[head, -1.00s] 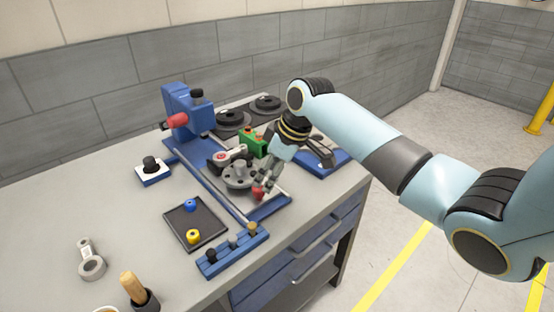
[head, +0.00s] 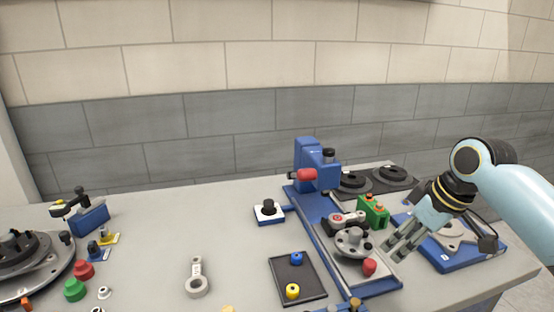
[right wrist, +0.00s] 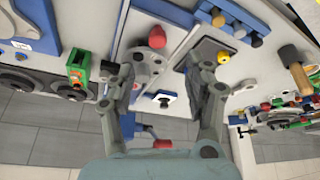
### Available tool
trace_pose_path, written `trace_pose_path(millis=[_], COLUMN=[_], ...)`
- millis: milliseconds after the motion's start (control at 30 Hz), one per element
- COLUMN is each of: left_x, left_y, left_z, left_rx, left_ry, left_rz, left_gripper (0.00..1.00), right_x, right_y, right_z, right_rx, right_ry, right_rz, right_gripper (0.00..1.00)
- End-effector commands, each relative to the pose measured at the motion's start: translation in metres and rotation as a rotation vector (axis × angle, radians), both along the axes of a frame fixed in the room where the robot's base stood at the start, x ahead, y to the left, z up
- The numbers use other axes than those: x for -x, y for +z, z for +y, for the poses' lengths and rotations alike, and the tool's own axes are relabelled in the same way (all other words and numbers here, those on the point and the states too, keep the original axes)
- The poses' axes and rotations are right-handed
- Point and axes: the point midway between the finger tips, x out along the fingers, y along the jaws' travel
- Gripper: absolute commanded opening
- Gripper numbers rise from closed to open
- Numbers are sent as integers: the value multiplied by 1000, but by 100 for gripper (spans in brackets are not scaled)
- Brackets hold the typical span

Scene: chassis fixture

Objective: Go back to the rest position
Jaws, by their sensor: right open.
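My right gripper (head: 400,244) is open and empty in the head view. It hangs above the right part of the workbench, just right of the blue chassis fixture (head: 321,237) and its grey round hub (head: 354,243). A red knob (head: 369,267) stands just left of and below its fingertips in the picture. In the right wrist view the two fingers (right wrist: 152,83) are spread wide with nothing between them touching them; the red knob (right wrist: 157,37) shows beyond them. My left gripper is not in view.
A green block (head: 373,210) and a blue-based fixture (head: 447,253) flank the right gripper. A dark tray (head: 276,265) holds a blue and a yellow piece. A grey turntable (head: 55,265) stands at the far left.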

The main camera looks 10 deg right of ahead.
Motion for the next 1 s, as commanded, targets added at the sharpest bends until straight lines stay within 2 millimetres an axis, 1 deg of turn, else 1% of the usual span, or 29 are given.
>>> trace_pose_path(millis=[67, 167, 200, 267, 300, 400, 600, 800, 833, 900, 967, 1000], left_x=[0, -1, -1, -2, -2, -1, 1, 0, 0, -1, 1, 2], left_y=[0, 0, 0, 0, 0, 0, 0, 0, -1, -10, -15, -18], left_z=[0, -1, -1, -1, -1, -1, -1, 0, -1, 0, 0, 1], left_rx=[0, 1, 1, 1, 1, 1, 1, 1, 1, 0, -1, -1], left_ry=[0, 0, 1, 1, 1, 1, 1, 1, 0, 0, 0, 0], left_rz=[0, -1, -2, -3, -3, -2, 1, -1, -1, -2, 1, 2], left_gripper=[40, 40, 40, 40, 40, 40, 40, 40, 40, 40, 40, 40], right_x=[19, 62, 82, 109, 125, 158, 213, 258, 262, 254, 251, 249], right_y=[-11, -25, -29, -32, -31, -29, -15, 5, 5, -23, -42, -54], right_z=[10, 27, 34, 42, 46, 53, 58, 57, 57, 54, 53, 52], right_rx=[5, 25, 33, 43, 48, 58, 72, 85, 88, 91, 92, 93], right_ry=[-15, -64, -91, -136, -165, -231, -355, -478, -494, -490, -491, -491], right_rz=[15, 34, 41, 47, 50, 53, 54, 51, 52, 60, 65, 68], right_gripper=[53, 53, 53, 53, 53, 53, 53, 53, 53, 53, 53, 53])
